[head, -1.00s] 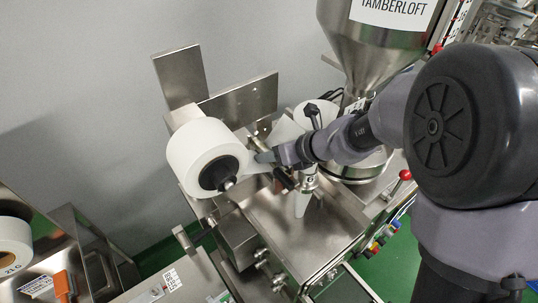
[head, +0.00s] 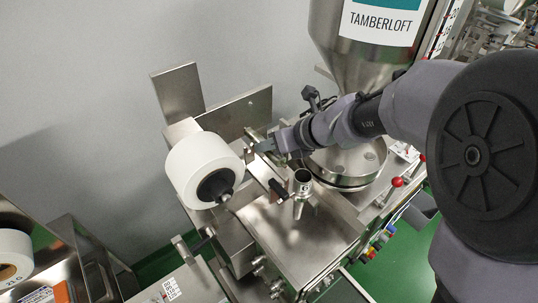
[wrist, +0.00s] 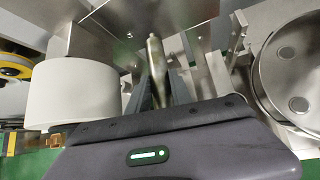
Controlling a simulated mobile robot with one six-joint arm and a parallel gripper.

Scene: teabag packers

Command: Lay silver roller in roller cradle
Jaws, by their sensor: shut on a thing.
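The silver roller (wrist: 157,68) is a slim metal cylinder with a narrower end. In the wrist view it stands out between the two dark fingers of my gripper (wrist: 158,85), which is shut on it. In the head view my gripper (head: 264,147) is over the machine, just right of the big white paper roll, and the roller is mostly hidden there. A pale metal bracket (wrist: 238,30) stands apart to the right of the roller in the wrist view. It may be part of the roller cradle, but I cannot tell for sure.
The white paper roll (head: 204,167) sits on a black hub left of my gripper; it also shows in the wrist view (wrist: 72,92). An upright metal tube (head: 301,190) and the round steel dish (head: 345,164) are to the right. Upright steel plates (head: 238,113) stand behind.

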